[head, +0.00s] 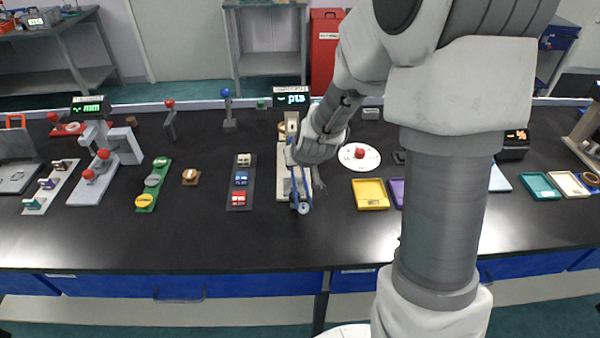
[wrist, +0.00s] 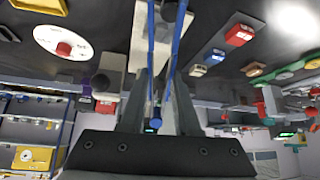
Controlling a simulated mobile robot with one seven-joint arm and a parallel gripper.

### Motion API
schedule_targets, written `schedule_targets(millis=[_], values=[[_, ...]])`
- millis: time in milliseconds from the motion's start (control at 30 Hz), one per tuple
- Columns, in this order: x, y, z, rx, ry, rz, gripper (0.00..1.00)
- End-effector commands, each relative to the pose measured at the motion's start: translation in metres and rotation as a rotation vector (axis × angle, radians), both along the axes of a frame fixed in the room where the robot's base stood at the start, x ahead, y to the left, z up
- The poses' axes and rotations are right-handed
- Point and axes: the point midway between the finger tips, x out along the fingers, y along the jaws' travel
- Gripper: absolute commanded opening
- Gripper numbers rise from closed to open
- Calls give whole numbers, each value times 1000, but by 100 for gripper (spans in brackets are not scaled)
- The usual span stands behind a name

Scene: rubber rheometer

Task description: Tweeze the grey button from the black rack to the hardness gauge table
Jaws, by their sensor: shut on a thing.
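My gripper (head: 305,172) is shut on blue tweezers (wrist: 152,35), whose two arms run between its grey fingers in the wrist view. The tweezers (head: 294,185) also show in the head view, over the pale base of the hardness gauge. A round grey piece (head: 303,208), apparently the grey button, is at their tips; it also shows between the tweezer arms in the wrist view (wrist: 168,11). Whether it touches the base cannot be told. The hardness gauge (head: 291,125) has a lit display behind; my arm partly hides its table. The black rack (head: 240,202) stands left, carrying beige, blue and red blocks.
A white disc with a red knob (head: 360,153) and a yellow tray (head: 371,194) are right of my gripper. A green rack (head: 147,196) is further left. The bench front between the black rack and the gauge is clear.

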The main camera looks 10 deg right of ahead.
Motion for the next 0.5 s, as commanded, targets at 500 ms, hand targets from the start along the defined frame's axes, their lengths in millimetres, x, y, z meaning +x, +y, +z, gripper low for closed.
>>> schedule_targets(millis=[500], values=[[98, 2, 79, -7, -1, 15, 0]])
